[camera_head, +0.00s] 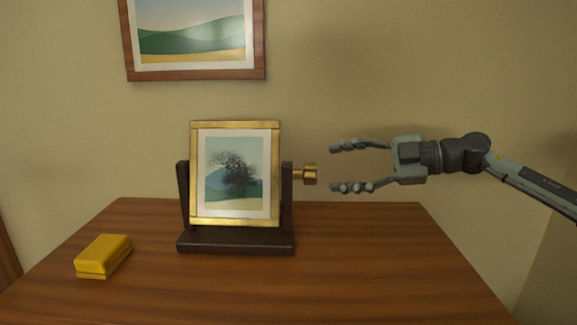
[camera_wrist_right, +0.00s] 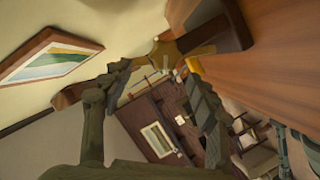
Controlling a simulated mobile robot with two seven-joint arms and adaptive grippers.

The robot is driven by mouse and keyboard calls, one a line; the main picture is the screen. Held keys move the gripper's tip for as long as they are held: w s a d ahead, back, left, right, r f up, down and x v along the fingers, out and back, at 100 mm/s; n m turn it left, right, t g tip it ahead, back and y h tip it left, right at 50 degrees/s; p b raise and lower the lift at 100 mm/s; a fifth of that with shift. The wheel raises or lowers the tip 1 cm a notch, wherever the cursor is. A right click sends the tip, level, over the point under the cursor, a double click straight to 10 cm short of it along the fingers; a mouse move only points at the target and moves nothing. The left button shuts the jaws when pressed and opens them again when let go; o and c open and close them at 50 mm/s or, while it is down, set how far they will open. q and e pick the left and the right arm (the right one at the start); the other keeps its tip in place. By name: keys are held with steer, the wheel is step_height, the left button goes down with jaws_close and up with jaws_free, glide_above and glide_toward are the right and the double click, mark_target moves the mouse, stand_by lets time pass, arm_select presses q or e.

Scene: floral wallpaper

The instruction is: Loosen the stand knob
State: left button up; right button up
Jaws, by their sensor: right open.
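A gold-framed tree picture (camera_head: 235,170) is held upright in a dark wooden stand (camera_head: 235,242) on the table. The brass stand knob (camera_head: 307,173) sticks out from the stand's right post. My right gripper (camera_head: 334,167) is open and empty, just right of the knob, its two fingers apart, one above and one below the knob's height. A small gap shows between fingertips and knob. In the right wrist view, the open fingers (camera_wrist_right: 157,72) point toward the stand, with brass-coloured parts near their tips; contact cannot be told there. My left gripper is not in view.
A yellow block (camera_head: 103,256) lies on the wooden table (camera_head: 360,270) at the front left. The table's right side is clear. A framed landscape (camera_head: 195,38) hangs on the wall behind, above the stand.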

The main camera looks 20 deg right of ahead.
mark_target(310, 174)
steer(key=shift+d+f, duration=0.15)
steer(key=shift+d, duration=0.15)
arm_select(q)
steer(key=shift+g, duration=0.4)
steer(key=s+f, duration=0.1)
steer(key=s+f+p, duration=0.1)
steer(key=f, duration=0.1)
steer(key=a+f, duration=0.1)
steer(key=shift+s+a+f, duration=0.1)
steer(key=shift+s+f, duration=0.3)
arm_select(e)
steer(key=x, duration=0.7)
steer(key=shift+w+a+f, duration=0.15)
steer(key=shift+f, duration=0.2)
steer(key=c, duration=1.1)
steer(key=shift+c, duration=0.3)
